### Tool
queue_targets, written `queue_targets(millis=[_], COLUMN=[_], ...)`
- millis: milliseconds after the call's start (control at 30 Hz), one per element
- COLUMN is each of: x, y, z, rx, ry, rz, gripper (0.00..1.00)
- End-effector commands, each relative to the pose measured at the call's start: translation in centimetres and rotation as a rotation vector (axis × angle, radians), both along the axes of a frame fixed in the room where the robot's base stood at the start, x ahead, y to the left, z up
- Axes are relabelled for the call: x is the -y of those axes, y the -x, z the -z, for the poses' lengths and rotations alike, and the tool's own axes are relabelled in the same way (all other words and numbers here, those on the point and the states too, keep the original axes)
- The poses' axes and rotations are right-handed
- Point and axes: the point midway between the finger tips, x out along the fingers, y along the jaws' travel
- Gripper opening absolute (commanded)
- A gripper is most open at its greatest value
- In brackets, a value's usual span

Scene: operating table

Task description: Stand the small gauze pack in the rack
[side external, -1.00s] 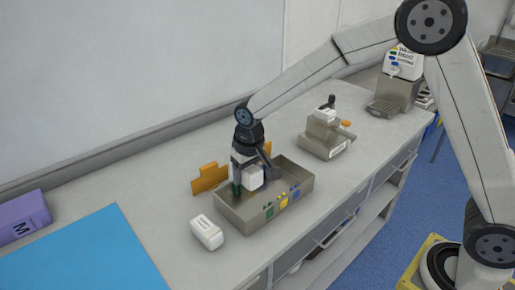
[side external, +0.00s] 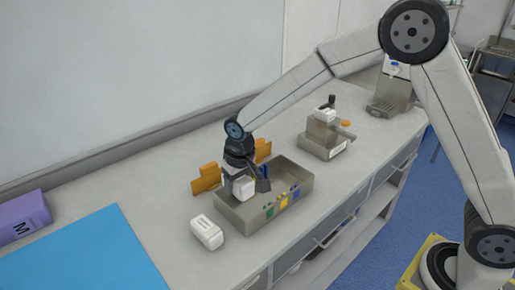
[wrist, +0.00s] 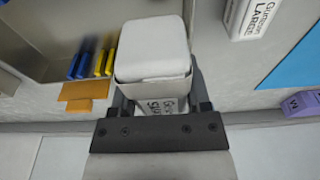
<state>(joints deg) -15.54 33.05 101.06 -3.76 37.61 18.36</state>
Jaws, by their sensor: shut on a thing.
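The small gauze pack (side external: 243,188) is a white block with rounded edges. It also shows large in the wrist view (wrist: 153,50), its lower label partly hidden. My gripper (side external: 240,178) is shut on it, with a finger on each side (wrist: 157,88). The rack (side external: 290,207) is a grey open metal box with green, yellow and blue markers on its front wall. The pack is at the rack's left end; I cannot tell whether it touches the rack. Blue (wrist: 78,65) and yellow (wrist: 104,62) pegs show inside, left of the pack in the wrist view.
A large gauze pack (side external: 207,232) lies on the counter just left of the rack. An orange piece (side external: 206,178) stands behind the rack. A grey holder (side external: 325,138) is farther right. A purple box (side external: 20,217) and blue mat (side external: 85,255) are at left.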

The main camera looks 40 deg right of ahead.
Motion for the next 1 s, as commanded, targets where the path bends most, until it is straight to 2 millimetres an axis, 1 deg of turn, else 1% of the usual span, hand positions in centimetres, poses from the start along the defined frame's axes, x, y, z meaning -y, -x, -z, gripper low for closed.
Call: queue_targets(millis=[1000], x=[0.0], y=[0.0], z=[5.8], rx=[-0.002], ry=[0.001], rz=[0.000], gripper=[0.02])
